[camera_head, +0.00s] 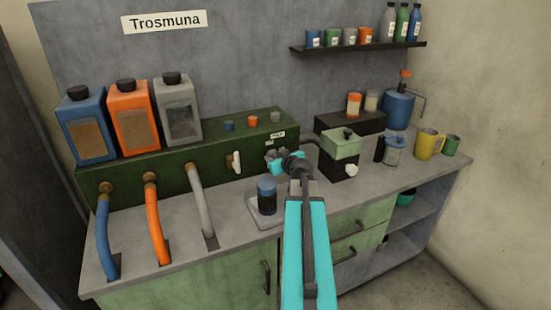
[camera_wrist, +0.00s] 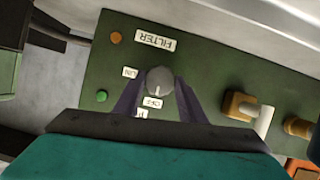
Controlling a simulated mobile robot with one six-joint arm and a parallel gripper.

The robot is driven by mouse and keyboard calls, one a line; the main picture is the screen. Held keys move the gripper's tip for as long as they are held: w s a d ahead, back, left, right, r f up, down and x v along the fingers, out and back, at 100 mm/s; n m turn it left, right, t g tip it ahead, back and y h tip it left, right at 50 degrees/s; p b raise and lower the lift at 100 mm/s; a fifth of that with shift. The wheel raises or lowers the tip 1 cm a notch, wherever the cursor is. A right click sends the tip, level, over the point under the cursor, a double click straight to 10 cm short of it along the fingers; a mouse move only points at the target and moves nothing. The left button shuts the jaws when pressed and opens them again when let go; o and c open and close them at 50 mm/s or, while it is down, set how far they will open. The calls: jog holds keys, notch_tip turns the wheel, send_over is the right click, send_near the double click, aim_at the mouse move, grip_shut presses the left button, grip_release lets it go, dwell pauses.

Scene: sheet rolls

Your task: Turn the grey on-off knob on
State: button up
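The grey on-off knob (camera_wrist: 160,80) is on the front of a dark green panel, between the ON label (camera_wrist: 130,72) and the OFF label (camera_wrist: 152,102) in the wrist view. Its pale mark points toward OFF. My gripper (camera_wrist: 158,93) is open, with one dark finger on each side of the knob. I cannot tell whether the fingers touch it. In the head view my gripper (camera_head: 278,160) is at the right part of the green panel (camera_head: 205,165) and hides the knob.
A white-handled tap (camera_wrist: 262,118) sits beside the knob; it also shows in the head view (camera_head: 236,162). A FILTER label (camera_wrist: 155,40), an orange light (camera_wrist: 116,38) and a green light (camera_wrist: 101,96) are nearby. A dark blue cup (camera_head: 267,196) stands below my gripper, and a green-topped machine (camera_head: 341,142) is to the right.

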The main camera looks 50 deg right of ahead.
jog(key=shift+c, duration=1.4)
jog(key=shift+d+f+m+b, duration=0.1)
jog(key=shift+m+b, duration=0.2)
jog(key=shift+b, duration=0.45)
jog(key=m+t+y+b, duration=0.1)
jog(key=m+y+b, duration=0.1)
jog(key=m+b, duration=0.2)
jog(key=m+t+y+b, duration=0.2)
jog(key=m+b, duration=0.2)
jog(key=m+t+y+b, duration=0.1)
jog(key=m+t+b, duration=0.1)
jog(key=m+b, duration=0.2)
jog(key=shift+s+d+f+m+y+b, duration=0.2)
jog(key=shift+d+f+m+y+b, duration=0.1)
jog(key=shift+d+y+b, duration=0.15)
jog(key=shift+a, duration=0.1)
jog(key=o, duration=1.1)
jog(key=shift+c, duration=0.2)
